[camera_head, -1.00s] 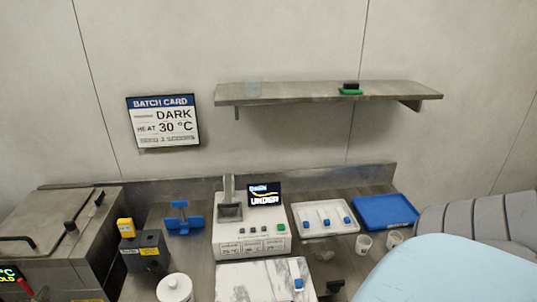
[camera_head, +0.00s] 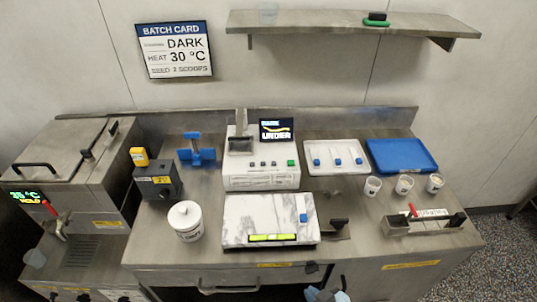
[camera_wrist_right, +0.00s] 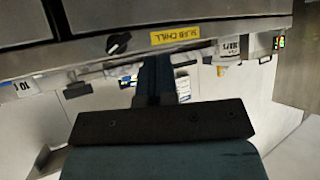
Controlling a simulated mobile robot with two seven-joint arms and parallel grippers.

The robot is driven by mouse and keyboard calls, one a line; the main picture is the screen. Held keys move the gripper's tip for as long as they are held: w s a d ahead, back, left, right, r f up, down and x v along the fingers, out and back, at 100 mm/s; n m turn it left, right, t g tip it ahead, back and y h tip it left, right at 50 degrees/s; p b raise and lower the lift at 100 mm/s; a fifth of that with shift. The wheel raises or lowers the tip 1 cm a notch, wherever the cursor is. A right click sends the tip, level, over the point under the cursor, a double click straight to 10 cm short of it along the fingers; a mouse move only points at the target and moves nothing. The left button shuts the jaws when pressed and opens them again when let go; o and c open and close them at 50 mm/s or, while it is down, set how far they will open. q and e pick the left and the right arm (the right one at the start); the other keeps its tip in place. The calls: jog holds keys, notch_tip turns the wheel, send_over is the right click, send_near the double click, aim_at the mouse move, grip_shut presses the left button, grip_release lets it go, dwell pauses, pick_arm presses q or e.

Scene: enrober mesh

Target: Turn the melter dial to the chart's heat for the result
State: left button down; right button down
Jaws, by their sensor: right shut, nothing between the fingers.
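The melter (camera_head: 70,165) stands at the left in the head view, its display (camera_head: 25,197) showing 35 °C and HOLD. A dark knob (camera_head: 83,297) is partly cut off below it; I cannot tell whether it is the melter dial. The batch card (camera_head: 175,50) on the wall reads DARK, HEAT 30 °C, SEED 2 SCOOPS. The white tester's screen (camera_head: 277,131) shows UNDER; small panels on its front (camera_head: 262,182) are unreadable. My right gripper (camera_head: 326,295) is low at the bench front, shut and empty; it also shows in the right wrist view (camera_wrist_right: 154,62). My left gripper is out of view.
In the wrist view a black knob (camera_wrist_right: 118,43) sits beside a yellow SLAB CHILL label (camera_wrist_right: 175,36), apart from the fingers. A marble slab (camera_head: 240,215), white tub (camera_head: 187,222), grey box (camera_head: 158,182) and several cups (camera_head: 404,185) occupy the bench. A shelf (camera_head: 340,22) hangs above.

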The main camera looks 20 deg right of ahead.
dwell(0.3)
jog(key=c, duration=1.2)
grip_release()
jog(key=shift+o, duration=0.2)
jog(key=shift+s, duration=0.1)
